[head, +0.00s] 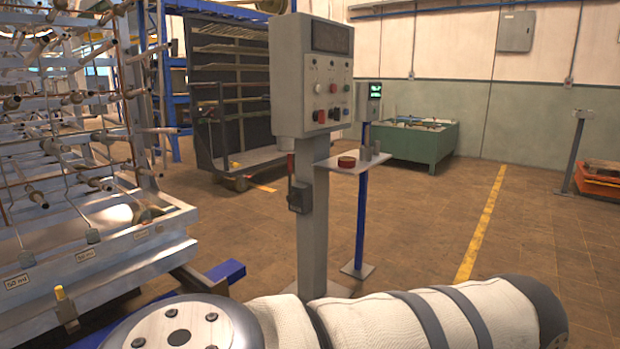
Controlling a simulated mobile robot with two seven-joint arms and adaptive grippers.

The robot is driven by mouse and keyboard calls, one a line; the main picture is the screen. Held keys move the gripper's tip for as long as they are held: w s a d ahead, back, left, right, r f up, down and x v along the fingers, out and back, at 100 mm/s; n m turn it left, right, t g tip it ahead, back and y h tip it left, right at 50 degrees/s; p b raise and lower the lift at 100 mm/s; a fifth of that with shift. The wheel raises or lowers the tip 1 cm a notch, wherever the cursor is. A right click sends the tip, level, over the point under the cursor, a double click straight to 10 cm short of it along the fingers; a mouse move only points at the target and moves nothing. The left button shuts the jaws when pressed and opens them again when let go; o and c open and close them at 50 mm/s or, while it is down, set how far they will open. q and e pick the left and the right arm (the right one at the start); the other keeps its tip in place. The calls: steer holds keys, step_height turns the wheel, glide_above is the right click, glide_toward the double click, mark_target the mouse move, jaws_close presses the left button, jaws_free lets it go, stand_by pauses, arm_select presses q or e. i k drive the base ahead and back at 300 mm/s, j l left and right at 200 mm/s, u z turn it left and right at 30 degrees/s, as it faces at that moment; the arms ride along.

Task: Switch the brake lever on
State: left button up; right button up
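Nothing is clearly marked as the brake lever. A red handle (290,165) above a dark box (299,197) sits on the side of the grey control post. I cannot tell which one is the brake lever, or its setting. One of my arms, with a white sleeve and a round metal joint, lies across the bottom edge. Neither gripper is in view.
The rack cart (110,250), full of rods, fills the left side. The control panel (312,85) with buttons stands on its post (312,240) in the middle. A small shelf (350,163) holds a red round thing (346,161). The floor at right is clear around a yellow line (482,225).

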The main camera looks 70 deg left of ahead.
mark_target(293, 196)
steer(key=u, duration=2.55)
